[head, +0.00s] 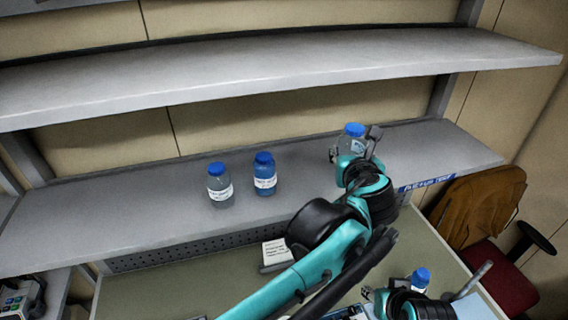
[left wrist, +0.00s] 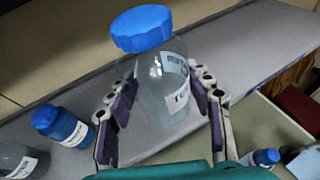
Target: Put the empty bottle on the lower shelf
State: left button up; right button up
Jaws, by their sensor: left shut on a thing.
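A clear, empty-looking bottle with a blue cap and white label (head: 353,131) is at the right part of the lower shelf (head: 440,147). My left gripper (head: 355,150) is shut on it; the left wrist view shows the bottle (left wrist: 165,85) between the two fingers (left wrist: 163,115). It looks nearly upright. I cannot tell whether its base touches the shelf. My right gripper (head: 418,300) shows partly at the bottom of the head view, beside another blue-capped bottle (head: 420,279); its fingers are not clear.
A greyish clear bottle (head: 220,187) and a blue-filled bottle (head: 264,174) stand on the lower shelf to the left. The upper shelf (head: 270,70) is bare and overhangs behind. A small white label card (head: 276,252) is below the shelf. A chair (head: 485,215) stands at right.

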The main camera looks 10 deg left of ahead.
pick_arm(q)
jog(key=shift+a, duration=0.25)
jog(key=w+a+f, duration=0.2)
jog(key=a, duration=0.1)
jog(key=w+a+f, duration=0.2)
jog(key=w+a+f+p, duration=0.1)
jog(key=w+a+f, duration=0.1)
jog(key=a, duration=0.1)
jog(key=shift+w+a+f, duration=0.15)
jog(key=shift+a+f, duration=0.1)
jog(key=shift+a, duration=0.05)
jog(key=shift+f, duration=0.25)
notch_tip(320, 180, down, 3)
jog(key=shift+f, duration=0.15)
jog(key=shift+w+f, duration=0.1)
jog(key=shift+f, duration=0.1)
jog(key=shift+f, duration=0.15)
jog(key=o, duration=1.1)
